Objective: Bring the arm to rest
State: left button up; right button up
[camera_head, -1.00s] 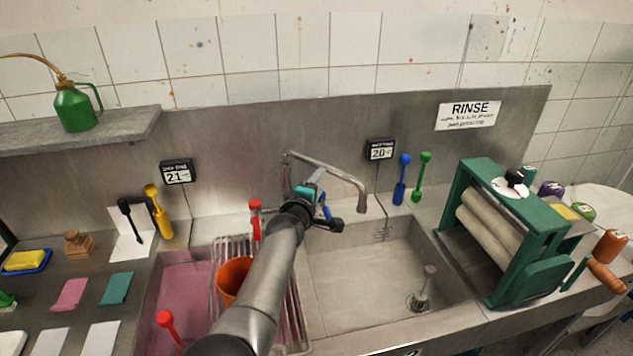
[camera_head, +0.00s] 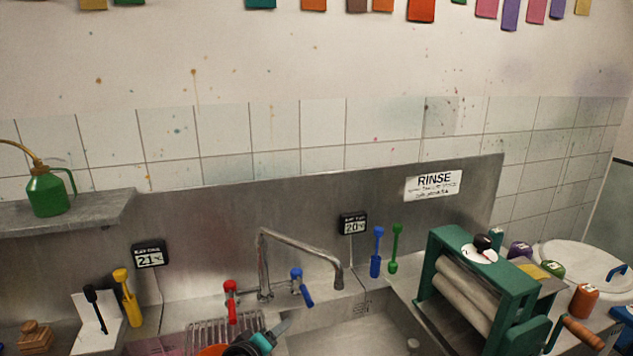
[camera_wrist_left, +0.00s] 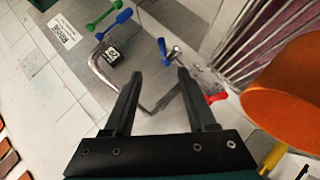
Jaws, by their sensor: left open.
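My left arm shows only at the bottom edge of the head view, with a teal and black wrist part low over the sink. In the left wrist view my left gripper (camera_wrist_left: 160,85) has its two black fingers apart with nothing between them. Beyond the fingertips there are the faucet (camera_wrist_left: 110,75) and its blue handle (camera_wrist_left: 164,50). An orange bucket (camera_wrist_left: 290,95) is close to the right of the fingers, apart from them. Only a sliver of the bucket (camera_head: 212,350) shows in the head view. My right gripper is not in view.
The faucet (camera_head: 298,240) with red (camera_head: 231,300) and blue (camera_head: 302,287) handles stands behind the sink basin (camera_head: 345,335). A green roller press (camera_head: 470,285) is at right. Two timers (camera_head: 149,255) (camera_head: 353,224) hang on the backsplash.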

pick_arm(q)
jog(key=s+a+f+m+g+y, duration=0.1)
jog(key=s+a+m+g, duration=0.15)
jog(key=s, duration=0.95)
jog(key=s+a+m+g+y, duration=0.2)
jog(key=s+m+g, duration=0.15)
jog(key=s, duration=0.75)
jog(key=s+a+f+m+g+y, duration=0.1)
jog(key=s+a+m+g, duration=0.2)
jog(key=s, duration=0.9)
notch_tip(320, 180, down, 32)
jog(key=s+m+b, duration=0.1)
jog(key=s+b, duration=0.1)
jog(key=b, duration=0.9)
jog(key=s+a+f+g+b, duration=0.1)
jog(key=s+f+b, duration=0.4)
jog(key=f, duration=0.7)
jog(key=s+a+f+b, duration=0.1)
jog(key=s+f+b, duration=0.4)
jog(key=s+f, duration=0.5)
notch_tip(320, 180, down, 2)
jog(key=shift+s+a+f+g, duration=0.15)
jog(key=shift+f+g, duration=0.1)
jog(key=shift+g, duration=0.15)
